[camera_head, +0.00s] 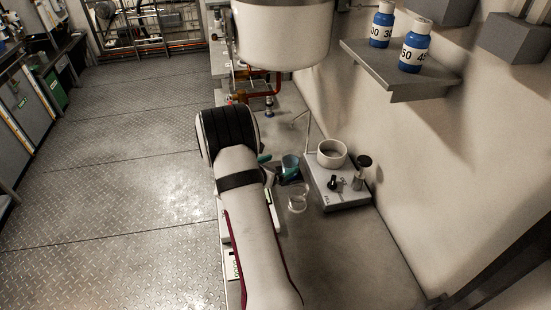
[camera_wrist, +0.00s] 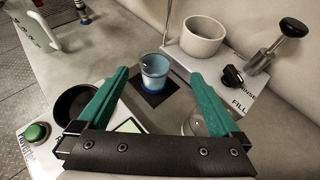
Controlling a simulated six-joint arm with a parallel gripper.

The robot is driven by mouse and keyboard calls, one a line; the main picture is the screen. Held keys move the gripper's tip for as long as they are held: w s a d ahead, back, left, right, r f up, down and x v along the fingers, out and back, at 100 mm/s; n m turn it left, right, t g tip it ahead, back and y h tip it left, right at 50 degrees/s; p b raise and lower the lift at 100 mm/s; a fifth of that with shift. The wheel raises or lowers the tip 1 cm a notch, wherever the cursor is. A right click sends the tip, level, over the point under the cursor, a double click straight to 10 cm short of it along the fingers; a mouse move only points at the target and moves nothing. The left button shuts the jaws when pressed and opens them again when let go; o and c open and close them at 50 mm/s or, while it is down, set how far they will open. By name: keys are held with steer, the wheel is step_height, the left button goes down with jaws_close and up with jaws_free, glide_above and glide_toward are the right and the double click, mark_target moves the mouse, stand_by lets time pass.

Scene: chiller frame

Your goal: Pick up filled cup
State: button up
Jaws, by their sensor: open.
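A small cup with blue contents (camera_wrist: 155,72) stands upright on a dark square pad (camera_wrist: 150,99). In the head view the cup (camera_head: 290,162) stands just right of my arm's end. My gripper (camera_wrist: 159,78) is open, with its teal fingers spread. In the wrist view the cup appears between and a little beyond the fingertips, with no visible contact. A clear empty-looking glass (camera_head: 298,198) stands nearer the camera in the head view; in the wrist view it is partly hidden behind the right finger.
A fill station (camera_head: 341,192) with a white bowl (camera_head: 332,153), black knobs and a thin upright pipe stands right of the cup. A white device with a green button (camera_wrist: 36,132) and a dark round dish (camera_wrist: 75,102) lies left. Blue bottles (camera_head: 415,47) stand on a wall shelf.

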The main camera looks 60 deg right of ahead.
mark_target(294, 154)
steer(key=x, duration=1.2)
steer(key=shift+w+d+r, duration=0.1)
steer(key=shift+w+r, duration=0.1)
steer(key=shift+w, duration=0.15)
jaws_close()
